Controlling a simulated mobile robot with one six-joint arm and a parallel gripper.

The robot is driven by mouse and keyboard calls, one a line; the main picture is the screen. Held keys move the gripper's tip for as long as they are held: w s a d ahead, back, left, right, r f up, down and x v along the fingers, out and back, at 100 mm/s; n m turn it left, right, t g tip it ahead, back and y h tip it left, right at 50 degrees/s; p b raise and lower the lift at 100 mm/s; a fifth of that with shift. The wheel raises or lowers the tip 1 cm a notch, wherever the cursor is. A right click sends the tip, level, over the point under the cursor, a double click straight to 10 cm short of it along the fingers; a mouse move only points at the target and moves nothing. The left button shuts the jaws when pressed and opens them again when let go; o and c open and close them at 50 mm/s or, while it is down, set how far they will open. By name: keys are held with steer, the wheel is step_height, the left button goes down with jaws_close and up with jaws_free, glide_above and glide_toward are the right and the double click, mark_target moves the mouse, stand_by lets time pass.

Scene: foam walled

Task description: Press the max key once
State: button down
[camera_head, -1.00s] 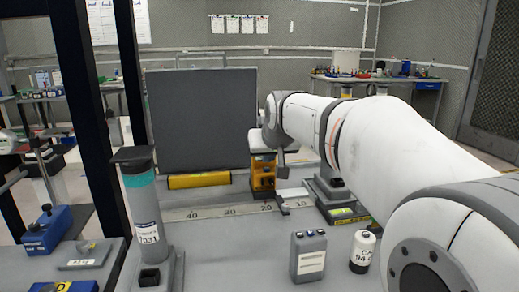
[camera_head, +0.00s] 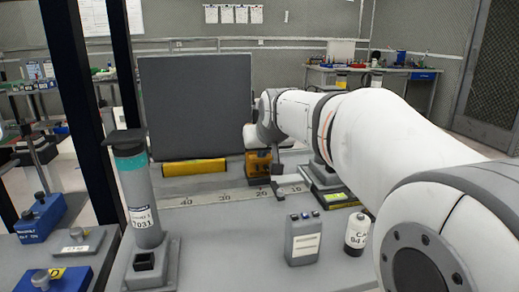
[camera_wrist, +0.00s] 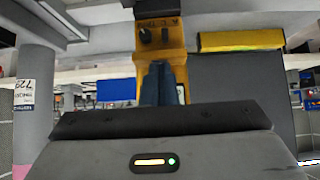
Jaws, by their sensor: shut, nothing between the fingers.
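The max key cannot be picked out in either view. A yellow instrument (camera_head: 258,163) stands on the bench beyond a printed scale, partly hidden by my arm. It also shows in the wrist view (camera_wrist: 150,62), with dark knobs and a dark panel at its top edge. My gripper (camera_wrist: 162,68) shows as two dark fingers held together, empty, in front of the yellow instrument's body. I cannot tell whether they touch it. In the head view the fingers are hard to make out behind my wrist.
A grey upright panel (camera_head: 195,105) with a yellow bar (camera_head: 194,166) stands left of the instrument. A grey column (camera_head: 138,195) rises at the left. A small grey box (camera_head: 303,238) and a white canister (camera_head: 357,234) stand in front. A blue block (camera_head: 40,218) sits far left.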

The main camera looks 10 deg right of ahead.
steer(key=shift+f, duration=0.45)
steer(key=s+r+p, duration=0.5)
steer(key=s+r, duration=0.2)
steer(key=r, duration=0.5)
steer(key=shift+p, duration=0.35)
